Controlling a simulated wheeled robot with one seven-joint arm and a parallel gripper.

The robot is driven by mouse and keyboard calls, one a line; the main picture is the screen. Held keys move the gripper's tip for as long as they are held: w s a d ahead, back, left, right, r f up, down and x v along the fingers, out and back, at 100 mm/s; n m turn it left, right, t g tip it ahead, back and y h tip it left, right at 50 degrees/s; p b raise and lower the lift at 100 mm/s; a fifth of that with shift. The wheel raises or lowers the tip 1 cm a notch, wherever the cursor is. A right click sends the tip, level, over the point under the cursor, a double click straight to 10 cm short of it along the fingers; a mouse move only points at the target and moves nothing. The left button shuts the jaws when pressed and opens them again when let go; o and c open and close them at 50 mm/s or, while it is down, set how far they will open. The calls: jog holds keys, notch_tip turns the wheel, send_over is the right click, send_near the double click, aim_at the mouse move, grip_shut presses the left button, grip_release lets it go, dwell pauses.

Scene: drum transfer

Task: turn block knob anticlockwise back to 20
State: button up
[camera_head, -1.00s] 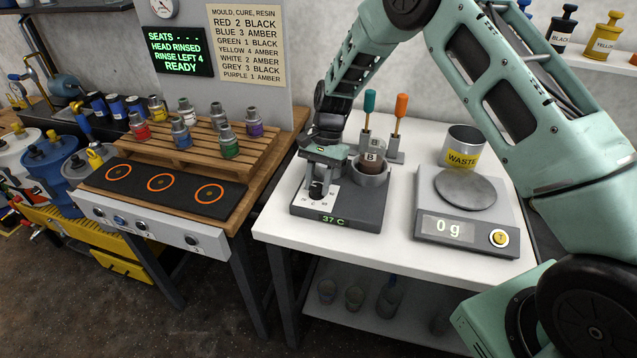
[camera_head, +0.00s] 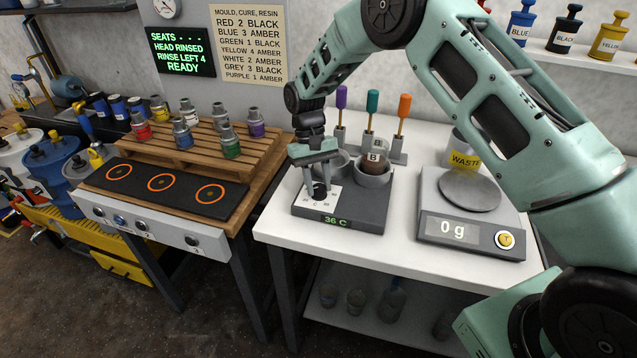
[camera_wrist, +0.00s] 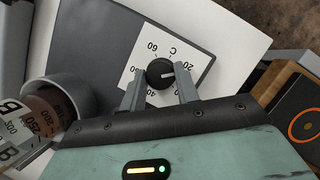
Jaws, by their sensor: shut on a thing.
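The dark grey heating block (camera_head: 358,213) stands on the white table, with a green readout of 36 C on its front. Its black round knob (camera_wrist: 158,75) sits on a white dial plate (camera_wrist: 147,56) with numbers around it; 60 and 40 are legible. The knob's white mark points to the right in the wrist view, toward a number partly hidden by a finger. My gripper (camera_head: 319,186) reaches down from above, its two grey fingers either side of the knob and shut on it. It also shows in the wrist view (camera_wrist: 161,90).
A cup marked B (camera_head: 375,160) sits in the block's well. Behind stand purple, teal and orange handled tools (camera_head: 372,102). To the right are a scale (camera_head: 440,227) reading 0 g and a waste pot (camera_head: 463,160). The table front is clear.

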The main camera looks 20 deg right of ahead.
jog(key=shift+n, duration=0.6)
jog(key=shift+h, duration=0.3)
jog(key=o, duration=1)
jog(key=shift+b+v, duration=1.5)
jog(key=shift+v, duration=7.2)
jog(key=shift+s, duration=0.1)
